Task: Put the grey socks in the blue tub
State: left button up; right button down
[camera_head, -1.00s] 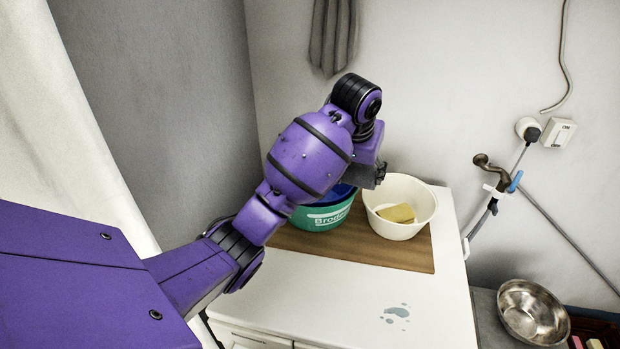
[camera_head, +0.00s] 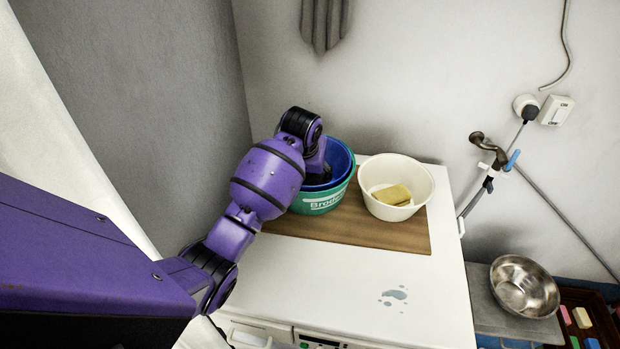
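The blue tub (camera_head: 339,158) sits nested inside a green tub (camera_head: 320,203) with white lettering, on a brown board. My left arm reaches over the tubs from the left, its wrist bent down at their near left side. My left gripper (camera_head: 318,178) is at or inside the blue tub's mouth, mostly hidden by my own wrist and the tub wall, so its fingers cannot be made out. I cannot see any grey socks; the inside of the blue tub is largely hidden. My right gripper is out of view.
A cream bowl (camera_head: 424,188) holding a yellow sponge (camera_head: 392,195) stands right of the tubs on the board (camera_head: 375,235). The white top (camera_head: 330,280) in front is clear except for a wet patch. A grey cloth (camera_head: 324,22) hangs above; a metal bowl (camera_head: 524,287) stands right.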

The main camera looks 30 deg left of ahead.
pick_arm(q)
jog(key=shift+f, duration=1)
jog(key=o, duration=1.2)
jog(key=shift+r, duration=0.1)
jog(key=shift+r, duration=0.3)
jog(key=v, duration=1.1)
jog(key=shift+s+r, duration=0.25)
jog(key=shift+r, duration=0.1)
